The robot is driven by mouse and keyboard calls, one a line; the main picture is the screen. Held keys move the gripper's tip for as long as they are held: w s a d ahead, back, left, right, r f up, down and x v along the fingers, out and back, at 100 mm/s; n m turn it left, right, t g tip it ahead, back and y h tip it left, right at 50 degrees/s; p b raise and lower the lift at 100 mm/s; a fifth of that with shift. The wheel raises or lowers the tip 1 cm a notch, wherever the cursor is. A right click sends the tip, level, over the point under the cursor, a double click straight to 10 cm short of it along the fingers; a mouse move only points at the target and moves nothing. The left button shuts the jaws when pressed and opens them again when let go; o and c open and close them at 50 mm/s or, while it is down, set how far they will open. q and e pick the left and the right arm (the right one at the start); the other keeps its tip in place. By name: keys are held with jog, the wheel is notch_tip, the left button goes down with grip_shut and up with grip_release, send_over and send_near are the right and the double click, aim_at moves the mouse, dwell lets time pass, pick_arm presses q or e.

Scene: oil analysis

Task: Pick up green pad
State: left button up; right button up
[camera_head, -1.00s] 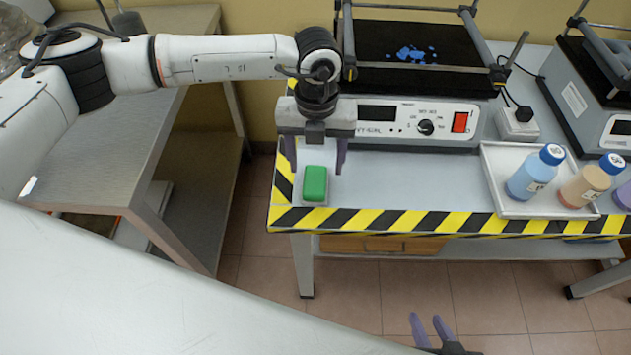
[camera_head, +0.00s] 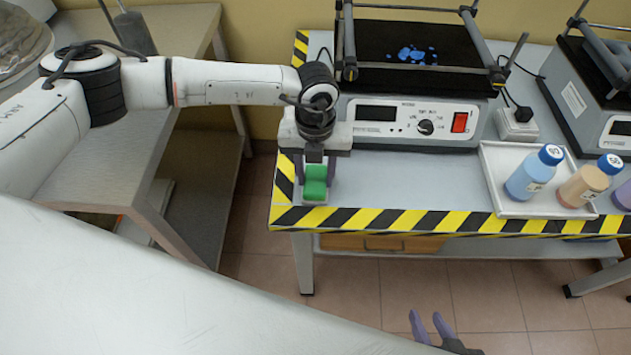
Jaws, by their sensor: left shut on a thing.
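The green pad (camera_head: 316,172) is between the fingers of my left gripper (camera_head: 316,170), near the left front corner of the table with the striped edge. My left gripper is shut on it, one finger on each side. A second green part (camera_head: 315,190) shows just in front of and below it, on a small light holder. I cannot tell whether this is a separate pad beneath. My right gripper (camera_head: 432,324) is at the bottom edge, over the floor, open and empty.
A shaker with a control panel (camera_head: 417,121) stands right behind the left gripper. A white tray (camera_head: 505,195) with a blue bottle (camera_head: 533,173) and a tan bottle (camera_head: 590,181) is to the right. The table middle is clear.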

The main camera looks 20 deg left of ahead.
aim_at(316, 179)
pick_arm(q)
notch_tip(316, 179, up, 10)
jog(key=shift+b, duration=0.4)
